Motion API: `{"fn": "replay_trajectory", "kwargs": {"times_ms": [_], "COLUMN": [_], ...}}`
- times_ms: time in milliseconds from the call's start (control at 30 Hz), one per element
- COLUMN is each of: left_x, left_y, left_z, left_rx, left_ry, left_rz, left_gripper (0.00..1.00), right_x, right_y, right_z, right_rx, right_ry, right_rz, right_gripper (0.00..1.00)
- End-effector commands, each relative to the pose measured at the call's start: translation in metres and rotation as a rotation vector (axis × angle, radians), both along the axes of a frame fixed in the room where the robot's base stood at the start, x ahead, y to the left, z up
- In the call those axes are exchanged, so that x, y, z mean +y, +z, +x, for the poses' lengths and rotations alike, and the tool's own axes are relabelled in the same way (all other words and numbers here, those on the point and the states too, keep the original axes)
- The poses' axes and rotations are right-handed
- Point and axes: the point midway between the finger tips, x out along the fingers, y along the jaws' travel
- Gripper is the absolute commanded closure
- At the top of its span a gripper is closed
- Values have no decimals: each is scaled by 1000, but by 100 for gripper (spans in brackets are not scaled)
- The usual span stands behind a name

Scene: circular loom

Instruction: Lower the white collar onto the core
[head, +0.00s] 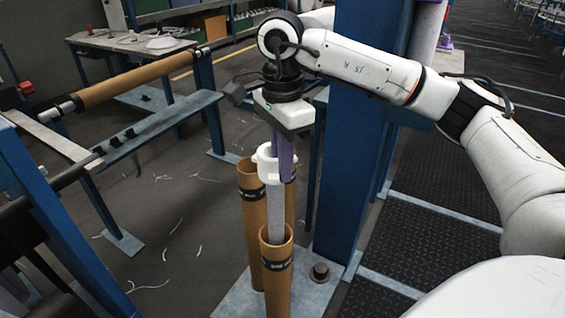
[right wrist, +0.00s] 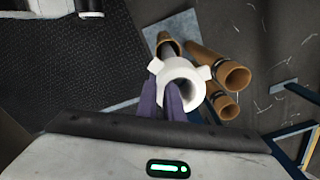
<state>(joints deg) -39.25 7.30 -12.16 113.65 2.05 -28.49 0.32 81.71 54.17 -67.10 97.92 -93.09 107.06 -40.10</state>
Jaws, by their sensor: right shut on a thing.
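My right gripper (head: 279,165) points down, its purple fingers shut on the white collar (head: 266,172). The collar is a short ring with side lugs, held about upright above the brown cardboard tubes. A pale grey shaft (head: 277,212) runs down from under the collar into the open top of the front brown tube (head: 277,275). I cannot tell whether the shaft is joined to the collar or is the core. In the right wrist view the purple fingers (right wrist: 173,100) grip the edge of the collar (right wrist: 188,72), whose hollow opening shows. My left gripper is not in view.
Another brown tube (head: 253,220) stands close on the left, and one more is partly hidden behind. They stand on a grey base plate (head: 225,301). A blue post (head: 346,180) rises just right. A brown roll (head: 140,80) lies on the frame at left.

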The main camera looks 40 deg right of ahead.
Motion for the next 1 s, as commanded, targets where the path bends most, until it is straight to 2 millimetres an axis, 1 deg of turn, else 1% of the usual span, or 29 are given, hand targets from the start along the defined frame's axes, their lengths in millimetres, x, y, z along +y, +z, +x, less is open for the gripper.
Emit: {"fn": "replay_trajectory", "kwargs": {"times_ms": [33,333,467,500,600,1000], "left_x": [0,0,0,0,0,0], "left_y": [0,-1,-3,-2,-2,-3], "left_z": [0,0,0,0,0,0], "left_rx": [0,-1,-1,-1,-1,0], "left_ry": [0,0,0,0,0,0], "left_rz": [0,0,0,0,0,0], "left_gripper": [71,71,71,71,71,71], "right_x": [1,1,1,1,1,0], "right_y": [-3,-4,-8,-6,-7,-8], "right_z": [-1,-1,-1,-1,-1,0], "right_rx": [7,8,8,8,8,4], "right_ry": [2,3,3,3,3,-2], "right_rz": [0,0,0,0,0,-2], "right_gripper": [100,100,100,86,71,71]}}
